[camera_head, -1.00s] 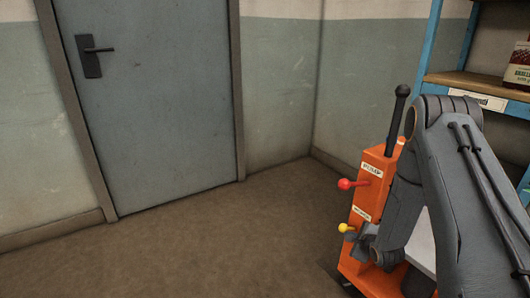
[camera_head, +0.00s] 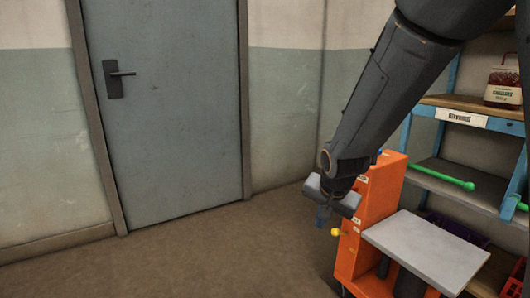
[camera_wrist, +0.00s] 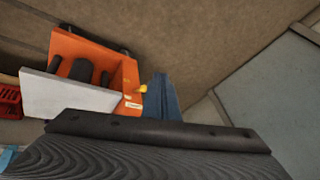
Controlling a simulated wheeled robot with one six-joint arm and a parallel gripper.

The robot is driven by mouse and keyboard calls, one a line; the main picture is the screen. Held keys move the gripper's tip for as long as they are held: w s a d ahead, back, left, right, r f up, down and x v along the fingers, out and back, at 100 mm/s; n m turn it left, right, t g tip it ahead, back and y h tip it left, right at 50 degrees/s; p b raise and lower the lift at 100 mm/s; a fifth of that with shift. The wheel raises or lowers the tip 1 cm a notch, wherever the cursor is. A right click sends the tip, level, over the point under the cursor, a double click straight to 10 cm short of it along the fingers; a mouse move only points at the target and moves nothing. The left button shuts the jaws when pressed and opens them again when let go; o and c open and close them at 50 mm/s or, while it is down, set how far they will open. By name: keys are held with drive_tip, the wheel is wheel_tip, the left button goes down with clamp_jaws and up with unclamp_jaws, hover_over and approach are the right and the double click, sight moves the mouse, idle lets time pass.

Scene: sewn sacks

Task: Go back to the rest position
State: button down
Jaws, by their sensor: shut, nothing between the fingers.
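My gripper (camera_head: 323,216) hangs at the end of my dark grey arm, pointing down, in front of the left side of an orange machine (camera_head: 375,205). Its blue fingers are shut and empty, and they also show in the wrist view (camera_wrist: 164,97). A yellow knob (camera_head: 336,232) on the machine is just below and right of the fingers; whether they touch cannot be told. In the wrist view the yellow knob (camera_wrist: 143,88) sits left of the fingers. My arm hides the machine's upper left part, and no red knob or black lever shows.
A light grey plate (camera_head: 425,250) juts from the machine's right side. Behind stands a blue-framed shelf (camera_head: 450,140) with a jar (camera_head: 504,86) and a green bar (camera_head: 440,178). A grey door (camera_head: 165,110) is at left. The brown floor (camera_head: 220,262) before it is clear.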

drive_tip(key=s+a+r+n+g, duration=0.25)
drive_tip(key=s+n, duration=0.25)
drive_tip(key=s, duration=0.8)
drive_tip(key=s+a+r+n+g, duration=0.25)
drive_tip(key=s+n, duration=0.25)
drive_tip(key=s, duration=0.9)
drive_tip(key=d+r+m+p, duration=0.3)
drive_tip(key=d+r+p, duration=0.6)
drive_tip(key=p, duration=0.8)
drive_tip(key=shift+w+r, duration=0.2)
drive_tip(key=shift+w, duration=0.05)
